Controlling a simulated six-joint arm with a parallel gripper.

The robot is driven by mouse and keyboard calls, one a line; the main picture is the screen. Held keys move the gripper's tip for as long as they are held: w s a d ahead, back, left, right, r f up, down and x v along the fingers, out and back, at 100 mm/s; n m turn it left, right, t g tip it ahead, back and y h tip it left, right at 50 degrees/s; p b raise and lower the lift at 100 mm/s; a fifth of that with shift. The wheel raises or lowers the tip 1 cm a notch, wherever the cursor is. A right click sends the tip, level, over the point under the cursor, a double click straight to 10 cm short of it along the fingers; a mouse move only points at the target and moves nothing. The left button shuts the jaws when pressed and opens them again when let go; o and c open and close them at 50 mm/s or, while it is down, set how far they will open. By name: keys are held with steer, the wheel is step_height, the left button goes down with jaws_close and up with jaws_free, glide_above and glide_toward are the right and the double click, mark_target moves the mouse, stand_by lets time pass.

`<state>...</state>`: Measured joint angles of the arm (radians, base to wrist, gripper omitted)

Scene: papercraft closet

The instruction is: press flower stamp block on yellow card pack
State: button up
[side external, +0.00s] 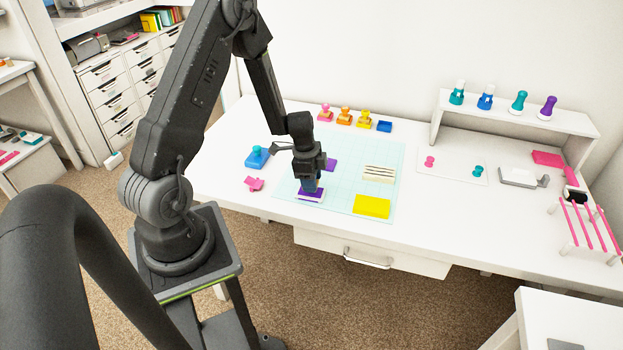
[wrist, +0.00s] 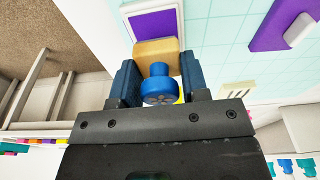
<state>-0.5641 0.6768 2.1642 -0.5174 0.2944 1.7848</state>
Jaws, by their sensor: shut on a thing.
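My gripper (side external: 309,182) is shut on the flower stamp block, above or at a purple pad with a white border (side external: 311,196) near the front of the desk mat. In the wrist view my gripper (wrist: 160,82) has its two blue fingers on either side of the stamp's blue handle (wrist: 159,90); the tan block (wrist: 156,46) is below it. The purple pad (wrist: 153,28) lies just beyond the block; I cannot tell whether they touch. The stamp's underside is hidden. The yellow card pack (side external: 372,206) lies flat on the mat, to the right of my gripper.
A second purple piece (side external: 330,165) lies behind my gripper. A striped white stack (side external: 379,174) sits behind the yellow pack. A blue stamp (side external: 257,158) and a pink piece (side external: 254,184) are left. Coloured stamps (side external: 344,116) line the back; a shelf (side external: 520,112) stands right.

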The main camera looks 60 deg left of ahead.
steer(key=shift+f, duration=0.65)
stand_by(1.3)
steer(key=shift+r, duration=0.65)
steer(key=shift+f, duration=0.8)
stand_by(0.7)
steer(key=shift+r, duration=0.1)
steer(key=shift+r, duration=0.7)
steer(key=shift+f, duration=0.7)
stand_by(0.3)
